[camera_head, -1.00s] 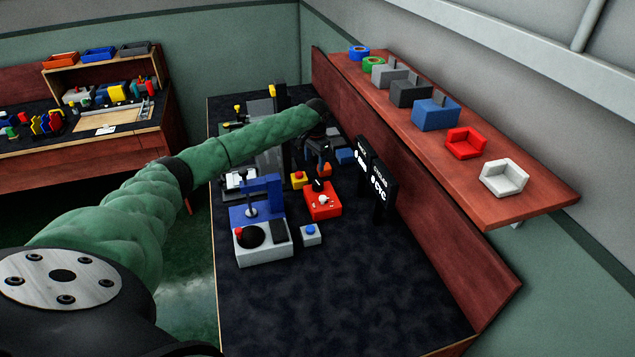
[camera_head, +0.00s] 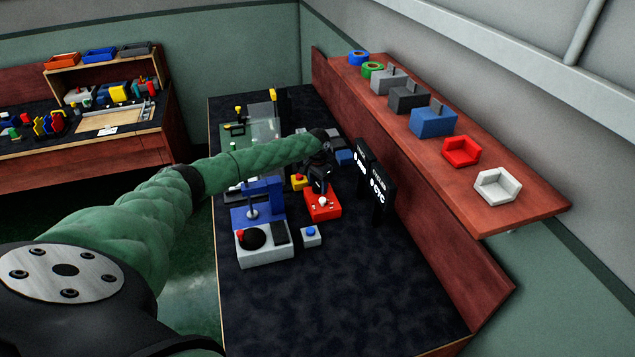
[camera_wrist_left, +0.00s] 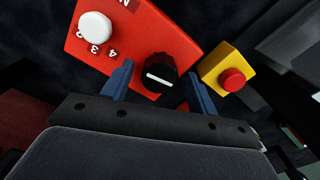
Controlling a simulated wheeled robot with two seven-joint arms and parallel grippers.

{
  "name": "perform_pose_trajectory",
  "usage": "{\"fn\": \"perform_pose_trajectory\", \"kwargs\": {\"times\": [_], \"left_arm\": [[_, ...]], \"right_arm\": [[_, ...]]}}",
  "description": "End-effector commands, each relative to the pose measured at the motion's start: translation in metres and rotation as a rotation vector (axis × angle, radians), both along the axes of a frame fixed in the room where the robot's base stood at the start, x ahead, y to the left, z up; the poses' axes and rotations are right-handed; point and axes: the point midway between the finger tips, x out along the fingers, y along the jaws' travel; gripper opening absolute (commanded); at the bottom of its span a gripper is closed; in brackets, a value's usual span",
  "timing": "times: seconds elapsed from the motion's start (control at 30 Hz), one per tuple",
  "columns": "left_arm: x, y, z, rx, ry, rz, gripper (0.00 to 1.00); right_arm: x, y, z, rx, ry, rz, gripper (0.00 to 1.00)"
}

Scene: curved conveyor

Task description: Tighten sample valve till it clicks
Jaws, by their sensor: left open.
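A red box (camera_head: 322,209) stands on the dark bench, and in the left wrist view it (camera_wrist_left: 135,25) fills the upper middle. It carries a black knob (camera_wrist_left: 160,70) with a white line and a white knob (camera_wrist_left: 95,27) beside printed numbers. Which of these is the sample valve I cannot tell. My left gripper (camera_head: 320,186) is over the back of the red box. In the left wrist view my left gripper (camera_wrist_left: 160,84) is open, with its blue fingers on either side of the black knob. Whether they touch it I cannot tell. My right gripper does not show.
A yellow box with a red button (camera_wrist_left: 232,78) is close beside the right finger. A blue and grey press-like device (camera_head: 264,240) and a small blue-button box (camera_head: 311,236) stand nearer. Black signs (camera_head: 376,188) stand to the right. The front bench is clear.

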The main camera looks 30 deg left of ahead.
Motion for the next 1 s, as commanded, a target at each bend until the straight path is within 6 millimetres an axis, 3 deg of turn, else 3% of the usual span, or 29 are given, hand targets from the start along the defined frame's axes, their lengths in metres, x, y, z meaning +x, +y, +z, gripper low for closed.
{"fn": "perform_pose_trajectory", "kwargs": {"times": [0.23, 0.47, 0.5, 0.77, 1.0], "left_arm": [[0.000, 0.000, -0.001, 0.000, 0.000, 0.000, 0.59], [0.000, 0.000, -0.001, 0.000, 0.000, 0.000, 0.16], [0.000, 0.000, -0.001, 0.000, 0.000, 0.000, 0.14], [0.000, 0.000, -0.003, 0.000, 0.000, -0.090, 0.14], [0.000, 0.001, -0.002, 0.000, 0.000, -0.275, 0.14]], "right_arm": [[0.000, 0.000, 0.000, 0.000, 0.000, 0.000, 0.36], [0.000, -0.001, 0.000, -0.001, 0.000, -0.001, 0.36], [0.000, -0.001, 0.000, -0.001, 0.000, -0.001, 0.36], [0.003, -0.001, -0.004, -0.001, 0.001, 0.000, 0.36], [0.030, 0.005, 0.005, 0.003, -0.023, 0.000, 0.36]]}}
